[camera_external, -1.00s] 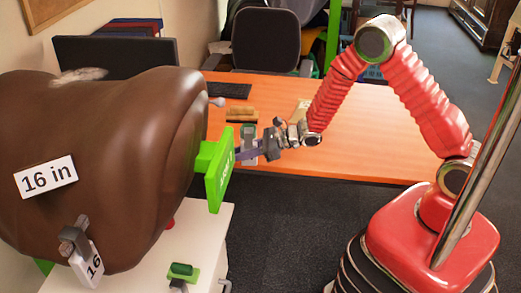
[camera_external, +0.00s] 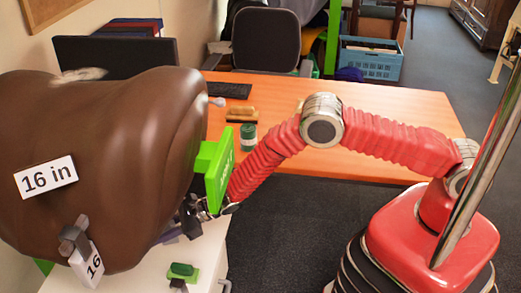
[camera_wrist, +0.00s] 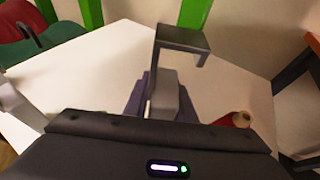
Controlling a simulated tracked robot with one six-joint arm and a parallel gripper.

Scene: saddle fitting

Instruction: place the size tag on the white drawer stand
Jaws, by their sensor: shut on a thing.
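My gripper (camera_external: 188,226) is low behind the green plate and partly hidden, over the far side of the white drawer stand (camera_external: 140,272). In the wrist view its purple fingers (camera_wrist: 162,108) are shut on the size tag, a light grey piece with a dark grey hooked clip (camera_wrist: 182,40) at its top. The stand's white top (camera_wrist: 100,60) spreads below. I cannot tell whether the tag touches it.
The green plate (camera_external: 217,170) stands close beside my arm. A green-and-dark block (camera_external: 182,270) lies on the stand's near part. A red spool-like piece (camera_wrist: 236,119) is right of my fingers. The orange desk (camera_external: 390,115) is behind, holding a green jar (camera_external: 248,137).

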